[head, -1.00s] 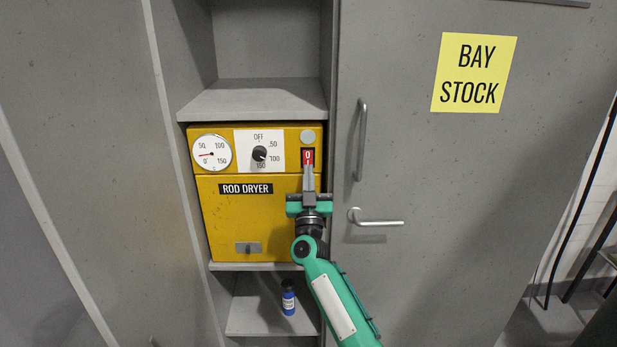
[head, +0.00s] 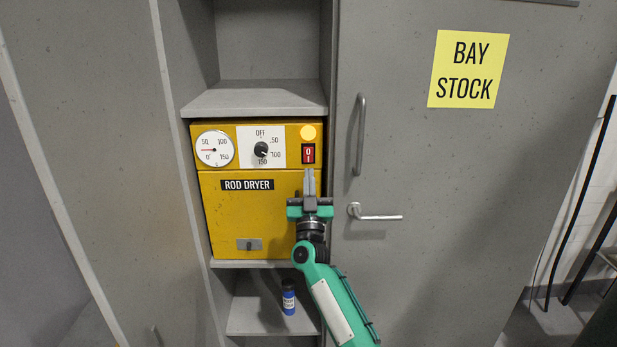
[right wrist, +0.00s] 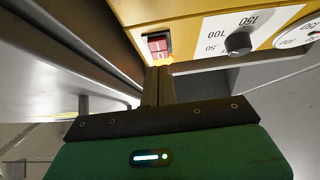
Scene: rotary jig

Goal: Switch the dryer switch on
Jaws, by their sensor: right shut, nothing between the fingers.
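The yellow rod dryer (head: 225,215) stands on a shelf in the grey cabinet. Its red rocker switch (head: 308,153) is at the upper right of its front, and it also shows in the right wrist view (right wrist: 158,47). A round lamp (head: 308,132) above the switch glows yellow. My right gripper (head: 309,172) is shut and empty, with its fingertips just below the switch and apart from it in the head view. In the right wrist view its fingers (right wrist: 158,72) point toward the switch. My left gripper is not in view.
The dryer has a round gauge (head: 215,149) and a black dial knob (head: 261,150) left of the switch. A grey door with a bar handle (head: 360,135) and a lever handle (head: 378,217) is to the right. A blue bottle (head: 288,298) stands on the shelf below.

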